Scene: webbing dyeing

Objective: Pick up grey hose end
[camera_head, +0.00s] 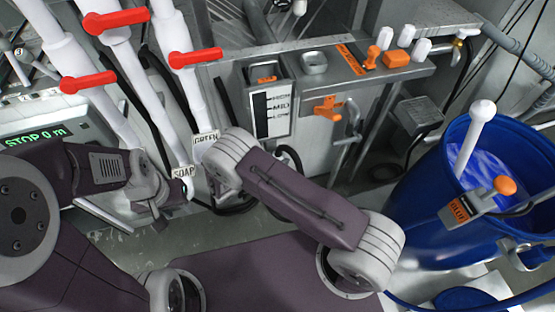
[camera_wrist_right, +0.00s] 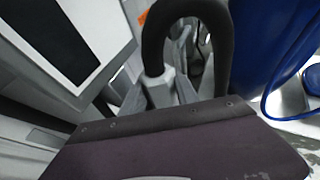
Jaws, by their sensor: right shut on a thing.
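In the right wrist view, a thick dark hose (camera_wrist_right: 185,12) arches at the top centre. Its pale grey end (camera_wrist_right: 157,88) points down between the fingers of my right gripper (camera_wrist_right: 160,97), which is shut on it. In the head view my right arm hides that gripper; a dark hose loop (camera_head: 291,156) shows just behind the arm. My left gripper (camera_head: 156,212) is at the left, below the SOAP pipe label, small and partly hidden by its wrist; I cannot tell whether it is open.
A level panel (camera_head: 272,112) marked HIGH, MID and LOW stands behind my right arm. A blue barrel (camera_head: 425,200) with a white-handled stick is on the right. White pipes with red valve handles (camera_head: 117,20) stand at the upper left. Orange knobs (camera_head: 397,58) line the metal shelf.

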